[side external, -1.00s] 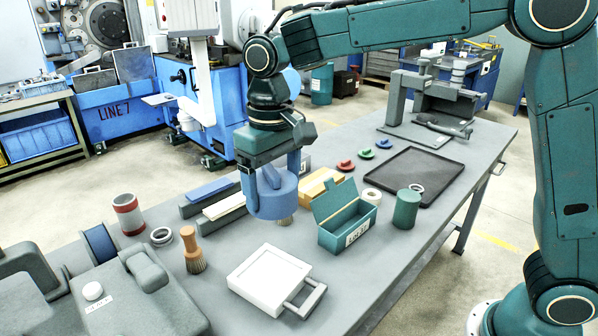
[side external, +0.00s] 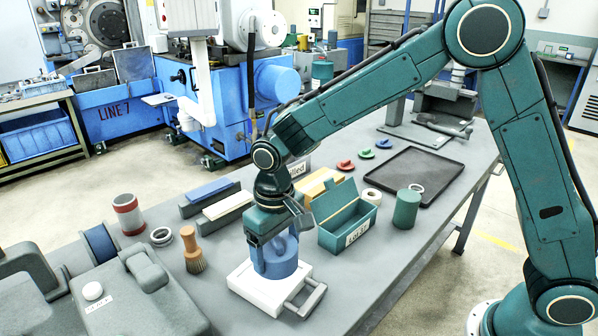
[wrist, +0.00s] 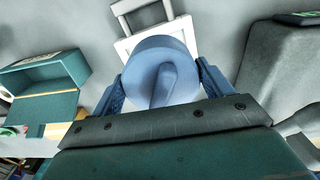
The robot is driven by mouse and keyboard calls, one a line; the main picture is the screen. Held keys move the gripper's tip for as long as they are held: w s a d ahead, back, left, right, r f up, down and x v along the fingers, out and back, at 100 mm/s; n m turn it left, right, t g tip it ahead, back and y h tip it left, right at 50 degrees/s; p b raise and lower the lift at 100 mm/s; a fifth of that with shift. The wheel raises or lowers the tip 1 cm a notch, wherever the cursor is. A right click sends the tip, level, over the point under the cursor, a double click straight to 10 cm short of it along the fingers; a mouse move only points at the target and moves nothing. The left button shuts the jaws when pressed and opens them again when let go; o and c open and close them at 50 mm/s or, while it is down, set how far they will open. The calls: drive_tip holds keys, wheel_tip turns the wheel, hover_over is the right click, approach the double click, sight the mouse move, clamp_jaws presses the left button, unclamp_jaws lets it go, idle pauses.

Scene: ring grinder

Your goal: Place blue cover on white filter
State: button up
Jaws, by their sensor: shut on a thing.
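The blue cover (side external: 277,260) is a round, cylinder-like piece with a raised grip on top. My gripper (side external: 274,256) is shut on it, with one finger on each side, as the wrist view shows the blue cover (wrist: 160,72) between the two fingers (wrist: 160,85). The white filter (side external: 250,293) is a flat square block with a frame-like handle at its right front. The cover is over the filter's top and looks very near or touching it; I cannot tell if there is a gap. The wrist view shows the white filter (wrist: 126,46) partly hidden below the cover.
An open green box (side external: 350,232) stands close to the right of my gripper. A wooden-handled brush (side external: 190,248) stands to the left. A grey machine (side external: 135,295) fills the front left. Grey bench surface (side external: 222,268) is clear between brush and filter.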

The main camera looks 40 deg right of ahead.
sight(277, 238)
drive_tip(key=shift+f, duration=0.15)
drive_tip(key=shift+f, duration=2)
drive_tip(key=shift+f, duration=0.1)
drive_tip(key=o, duration=1.1)
wheel_tip(277, 238, up, 12)
drive_tip(key=shift+r, duration=0.1)
